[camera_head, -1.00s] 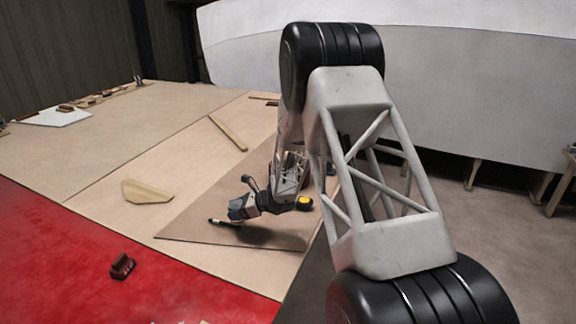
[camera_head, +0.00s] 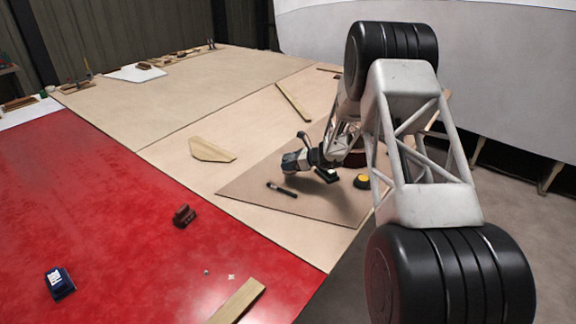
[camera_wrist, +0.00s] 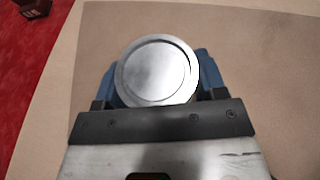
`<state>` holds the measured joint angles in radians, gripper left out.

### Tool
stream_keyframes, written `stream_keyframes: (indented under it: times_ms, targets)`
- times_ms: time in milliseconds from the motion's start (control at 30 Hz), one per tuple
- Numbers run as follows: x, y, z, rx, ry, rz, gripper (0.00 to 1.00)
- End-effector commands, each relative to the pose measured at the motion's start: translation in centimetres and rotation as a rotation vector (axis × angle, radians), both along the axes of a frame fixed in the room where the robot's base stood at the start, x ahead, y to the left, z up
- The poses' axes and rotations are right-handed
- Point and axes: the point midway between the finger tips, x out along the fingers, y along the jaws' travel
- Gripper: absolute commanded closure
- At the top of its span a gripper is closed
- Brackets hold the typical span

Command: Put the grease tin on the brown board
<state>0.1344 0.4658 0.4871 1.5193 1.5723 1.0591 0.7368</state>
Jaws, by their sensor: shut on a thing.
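The grease tin (camera_wrist: 157,72) shows in the wrist view as a round silver lid. My gripper (camera_wrist: 155,84) is shut on it, with a blue finger on each side. In the head view my gripper (camera_head: 294,164) is over the far left part of the brown board (camera_head: 245,193). The brown board (camera_wrist: 270,60) also lies behind the tin in the wrist view. I cannot tell whether the tin touches the board. The tin's side and base are hidden in the wrist view, and I cannot make it out clearly in the head view.
On the board are a dark pen-like tool (camera_head: 282,190), a yellow-topped round thing (camera_head: 362,181) and a small dark green thing (camera_head: 327,175). A dark red thing stands partly behind my arm. A wooden offcut (camera_head: 212,150) and a brown block (camera_head: 184,215) lie off the board.

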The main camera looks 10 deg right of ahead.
Motion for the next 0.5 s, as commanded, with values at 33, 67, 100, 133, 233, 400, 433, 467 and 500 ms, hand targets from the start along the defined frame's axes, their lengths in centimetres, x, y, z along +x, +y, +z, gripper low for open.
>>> stream_keyframes:
  times_ms: [33, 67, 100, 133, 233, 400, 433, 467, 500]
  targets:
    - [0.8, 0.0, -0.1, 0.0, -0.002, 0.001, 0.68]
    - [1.2, 0.0, -0.1, 0.0, -0.002, 0.001, 0.68]
    - [1.7, 0.1, -0.1, 0.0, -0.002, 0.001, 0.68]
    - [2.0, 0.1, -0.2, 0.0, -0.001, 0.0, 0.68]
    - [2.9, 0.1, -0.3, 0.001, 0.0, 0.0, 0.68]
    - [3.7, 0.1, -0.3, 0.0, -0.002, -0.001, 0.68]
    - [3.7, 0.1, -0.3, 0.0, -0.002, -0.001, 0.68]
    - [3.7, 0.1, -0.3, 0.0, -0.002, -0.001, 0.68]
    - [3.8, 0.1, -0.3, 0.0, -0.002, -0.001, 0.68]
